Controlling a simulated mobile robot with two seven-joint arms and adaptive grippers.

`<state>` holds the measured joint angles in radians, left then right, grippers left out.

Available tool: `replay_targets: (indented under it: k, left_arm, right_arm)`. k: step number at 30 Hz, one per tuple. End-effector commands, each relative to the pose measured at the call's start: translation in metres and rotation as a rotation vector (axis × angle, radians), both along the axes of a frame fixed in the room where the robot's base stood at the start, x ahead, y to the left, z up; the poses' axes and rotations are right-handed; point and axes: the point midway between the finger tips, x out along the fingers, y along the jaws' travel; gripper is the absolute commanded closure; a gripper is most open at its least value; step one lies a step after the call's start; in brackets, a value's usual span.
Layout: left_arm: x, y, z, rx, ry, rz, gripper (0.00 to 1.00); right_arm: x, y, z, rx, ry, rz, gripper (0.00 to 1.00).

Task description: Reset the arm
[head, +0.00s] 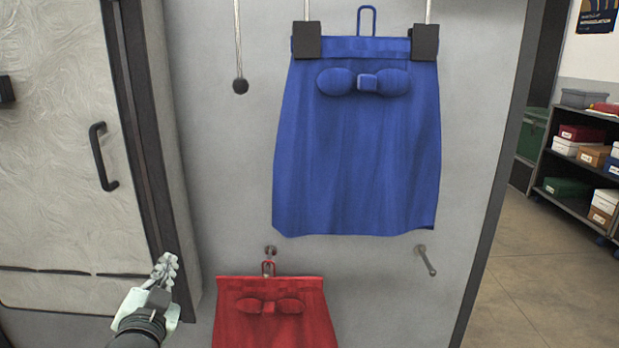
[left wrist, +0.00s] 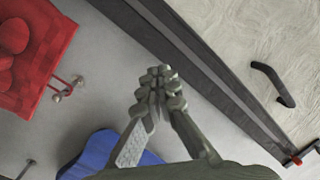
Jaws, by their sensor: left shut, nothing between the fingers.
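My left gripper (head: 166,268) is at the lower left of the head view, in front of the wall by the cabinet's dark edge. It is shut and empty. Its closed fingers also show in the left wrist view (left wrist: 160,78). A red skirt (head: 270,312) with a bow hangs by its loop from a peg, to the right of the gripper and apart from it. It also shows at the left of the wrist view (left wrist: 32,55). A blue skirt (head: 355,150) with a bow hangs higher up from two dark clips. My right gripper is in neither view.
A pale cabinet door (head: 55,190) with a black handle (head: 103,157) stands at left. An empty peg (head: 426,260) sticks out below the blue skirt. A cord with a dark knob (head: 240,86) hangs above. A shelf with boxes (head: 580,160) and open floor lie at right.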

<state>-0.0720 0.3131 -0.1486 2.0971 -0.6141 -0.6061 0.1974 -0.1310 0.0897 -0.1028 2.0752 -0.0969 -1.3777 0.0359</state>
Motion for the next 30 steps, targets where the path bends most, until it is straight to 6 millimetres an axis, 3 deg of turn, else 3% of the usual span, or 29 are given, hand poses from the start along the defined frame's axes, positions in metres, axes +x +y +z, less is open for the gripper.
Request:
replay_targets:
  k: [1,6,9,13,18,21,30]
  left_arm:
    - [-0.013,0.008,-0.038,-0.048,0.106,0.035,1.0]
    - [-0.072,0.024,-0.153,-0.187,0.447,0.138,1.0]
    - [-0.12,0.024,-0.213,-0.26,0.647,0.188,1.0]
    - [-0.19,0.018,-0.273,-0.342,0.889,0.234,1.0]
    - [-0.259,0.005,-0.315,-0.413,1.107,0.264,1.0]
    - [-0.279,0.0,-0.325,-0.436,1.169,0.27,1.0]
    - [-0.287,-0.001,-0.328,-0.442,1.193,0.273,1.0]
  right_arm:
    - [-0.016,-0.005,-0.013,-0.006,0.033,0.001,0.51]
    - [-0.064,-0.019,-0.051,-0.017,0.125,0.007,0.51]
    - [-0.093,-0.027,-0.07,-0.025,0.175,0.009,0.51]
    - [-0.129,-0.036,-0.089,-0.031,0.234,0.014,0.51]
    - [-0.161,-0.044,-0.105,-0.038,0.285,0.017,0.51]
    - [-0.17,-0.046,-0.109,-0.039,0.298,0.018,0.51]
    - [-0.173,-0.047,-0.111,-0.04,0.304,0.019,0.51]
